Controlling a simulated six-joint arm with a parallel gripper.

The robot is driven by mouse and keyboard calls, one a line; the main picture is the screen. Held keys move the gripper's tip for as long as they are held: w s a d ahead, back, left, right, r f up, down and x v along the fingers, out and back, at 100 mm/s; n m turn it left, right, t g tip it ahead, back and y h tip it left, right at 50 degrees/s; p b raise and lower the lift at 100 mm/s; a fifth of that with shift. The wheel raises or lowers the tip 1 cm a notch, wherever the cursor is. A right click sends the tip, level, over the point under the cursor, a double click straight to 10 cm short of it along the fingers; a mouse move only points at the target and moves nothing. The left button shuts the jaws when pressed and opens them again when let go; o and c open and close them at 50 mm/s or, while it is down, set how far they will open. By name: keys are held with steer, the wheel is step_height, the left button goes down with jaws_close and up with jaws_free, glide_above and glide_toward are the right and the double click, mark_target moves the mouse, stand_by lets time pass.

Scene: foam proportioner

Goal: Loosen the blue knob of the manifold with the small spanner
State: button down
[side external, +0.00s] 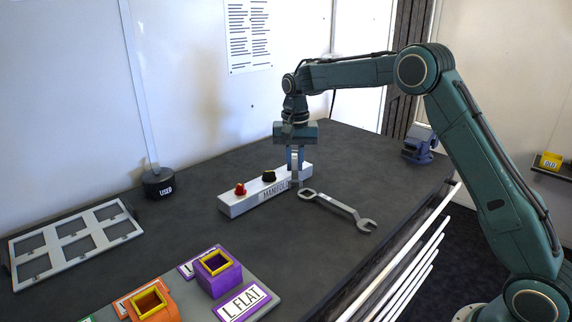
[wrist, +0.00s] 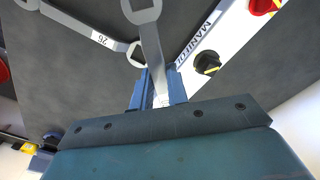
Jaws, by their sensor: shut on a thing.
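The white manifold (side external: 252,196) lies on the dark bench, marked MANIFOLD; it also shows in the wrist view (wrist: 233,30). Its red knob (side external: 240,189) and black knob (side external: 269,175) are visible. No blue knob shows; my gripper covers the manifold's right end. My gripper (side external: 296,160) points down there and is shut on a grey spanner (wrist: 150,45), whose ring end extends beyond the fingers. A second spanner (side external: 343,208), marked 26 in the wrist view (wrist: 80,29), lies on the bench beside the manifold.
A blue vice (side external: 420,146) stands at the bench's far right. A grey frame with square openings (side external: 75,240), a black USED holder (side external: 159,184), and purple (side external: 218,275) and orange (side external: 153,301) holders stand left and front. The bench between is clear.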

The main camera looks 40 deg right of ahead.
steer(key=shift+f, duration=1.6)
steer(key=shift+s+d+n, duration=0.4)
steer(key=shift+d+n, duration=0.15)
steer(key=shift+n, duration=0.2)
steer(key=shift+s+d+n, duration=0.35)
steer(key=shift+d+n, duration=0.15)
steer(key=shift+n, duration=0.25)
steer(key=shift+s+d+r+n, duration=0.1)
steer(key=shift+s+d+n, duration=0.15)
steer(key=shift+d+n, duration=0.55)
steer(key=shift+s+d+n, duration=0.25)
steer(key=shift+d+n, duration=0.3)
steer(key=shift+n, duration=0.35)
steer(key=shift+s+d+n, duration=0.1)
steer(key=shift+d+n, duration=1.45)
steer(key=shift+n, duration=0.25)
steer(key=shift+w+d+n, duration=0.2)
steer(key=shift+d+n, duration=0.5)
steer(key=shift+n, duration=0.2)
steer(key=shift+w+d+n, duration=0.2)
steer(key=shift+d+n, duration=0.45)
steer(key=shift+n, duration=0.25)
steer(key=shift+s+a, duration=0.1)
steer(key=shift+a, duration=0.05)
steer(key=shift+s+a+m, duration=0.2)
steer(key=shift+a+m, duration=0.35)
steer(key=shift+m, duration=0.25)
steer(key=shift+r, duration=2.9)
